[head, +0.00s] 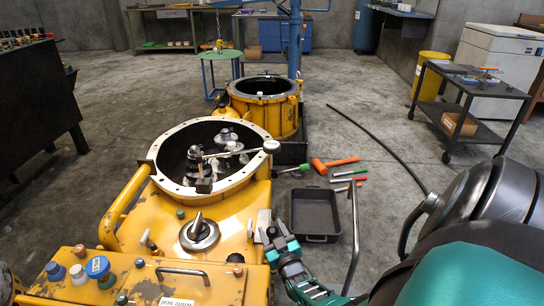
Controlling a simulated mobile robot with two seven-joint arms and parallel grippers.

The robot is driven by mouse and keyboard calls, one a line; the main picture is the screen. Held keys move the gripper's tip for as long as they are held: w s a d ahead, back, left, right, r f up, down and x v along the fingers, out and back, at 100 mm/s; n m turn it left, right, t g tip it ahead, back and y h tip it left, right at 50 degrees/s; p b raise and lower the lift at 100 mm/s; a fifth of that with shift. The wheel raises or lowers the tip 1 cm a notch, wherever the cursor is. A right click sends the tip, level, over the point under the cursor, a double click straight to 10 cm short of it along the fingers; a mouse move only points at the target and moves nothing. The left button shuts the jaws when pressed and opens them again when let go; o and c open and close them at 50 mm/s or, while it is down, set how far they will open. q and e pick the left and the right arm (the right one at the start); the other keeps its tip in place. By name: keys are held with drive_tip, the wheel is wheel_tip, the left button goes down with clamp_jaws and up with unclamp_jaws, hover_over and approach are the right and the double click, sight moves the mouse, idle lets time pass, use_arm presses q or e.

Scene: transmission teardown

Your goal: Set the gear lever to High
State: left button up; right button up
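A yellow transmission housing (237,205) stands at the lower left, with a round opening in its top. On its yellow top is a round silver dial with a pointed handle (199,230), which looks like the gear lever. The handle points toward the back of the housing. I cannot read any High mark beside it. My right gripper (273,233), teal and dark, is beside the right edge of the housing, apart from the dial. Its fingers are small and I cannot tell how far apart they are. My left gripper is not in view.
A bar with a pale knob (270,146) reaches over the rim of the opening. Blue-capped (98,267) and other small knobs sit on the front panel. A black tray (315,212) and an orange mallet (335,162) lie on the floor at right. A second yellow housing (264,105) stands behind.

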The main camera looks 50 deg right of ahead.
clamp_jaws()
idle(0.3)
drive_tip(key=shift+w+d+r+p, duration=0.35)
drive_tip(key=shift+d+r+p, duration=0.15)
drive_tip(key=shift+p, duration=0.1)
drive_tip(key=shift+w+d+r+m+g+y+p, duration=0.4)
drive_tip(key=shift+w+d+g+y+p, duration=0.1)
drive_tip(key=shift+w+d+g+p, duration=0.15)
use_arm(q)
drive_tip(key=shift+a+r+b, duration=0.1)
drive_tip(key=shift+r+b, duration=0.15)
drive_tip(key=shift+b, duration=0.55)
use_arm(e)
drive_tip(key=w+d+m+g+y, duration=0.1)
drive_tip(key=w+d+g+y, duration=0.1)
drive_tip(key=w+d, duration=0.3)
drive_tip(key=shift+d+f+m+g+y, duration=0.15)
drive_tip(key=shift+d+m+g+y, duration=0.2)
drive_tip(key=shift+d+g, duration=0.4)
